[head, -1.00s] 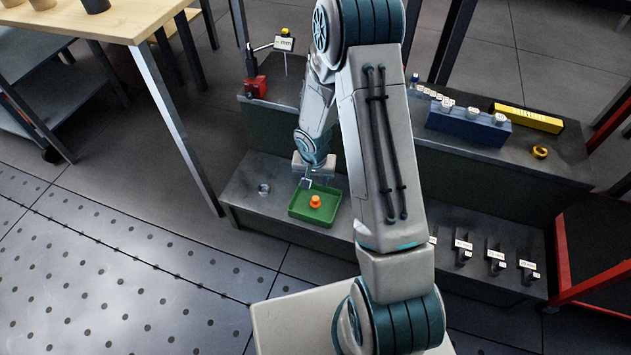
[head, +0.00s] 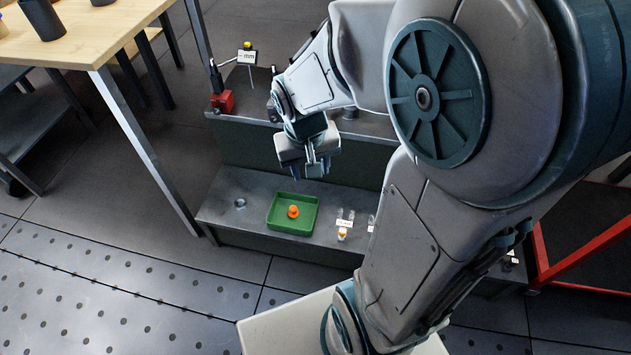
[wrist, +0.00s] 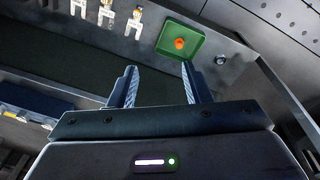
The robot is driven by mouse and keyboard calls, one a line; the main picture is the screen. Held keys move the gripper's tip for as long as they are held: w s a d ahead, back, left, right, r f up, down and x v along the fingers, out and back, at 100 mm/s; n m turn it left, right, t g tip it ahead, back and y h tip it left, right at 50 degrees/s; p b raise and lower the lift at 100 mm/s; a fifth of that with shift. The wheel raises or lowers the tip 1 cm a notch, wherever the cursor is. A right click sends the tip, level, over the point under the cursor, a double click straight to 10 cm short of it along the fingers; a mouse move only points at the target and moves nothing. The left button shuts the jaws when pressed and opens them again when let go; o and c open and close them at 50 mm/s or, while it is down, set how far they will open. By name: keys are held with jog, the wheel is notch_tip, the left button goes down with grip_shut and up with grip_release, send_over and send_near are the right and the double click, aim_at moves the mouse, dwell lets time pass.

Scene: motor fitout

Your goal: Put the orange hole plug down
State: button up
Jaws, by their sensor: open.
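The orange hole plug (head: 293,211) sits in the green tray (head: 277,225) on the lower shelf of the grey bench. In the wrist view the plug (wrist: 180,43) stands inside the tray (wrist: 199,34), clear of the fingers. My gripper (head: 310,177) is open and empty. It hangs above and behind the tray, apart from the plug. In the wrist view the two fingers of my gripper (wrist: 160,82) are spread with nothing between them.
A small clear ring-like part (head: 240,203) lies left of the tray. Small labelled holders (head: 343,228) stand to its right. A red-based gauge stand (head: 222,101) is on the upper shelf. A wooden table (head: 95,45) is at the left.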

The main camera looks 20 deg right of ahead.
jog(key=s+a+r+n+y, duration=0.1)
jog(key=s+r, duration=0.3)
jog(key=s, duration=0.3)
jog(key=shift+s+a+n, duration=0.15)
jog(key=shift+a+n, duration=0.15)
jog(key=shift+a, duration=0.1)
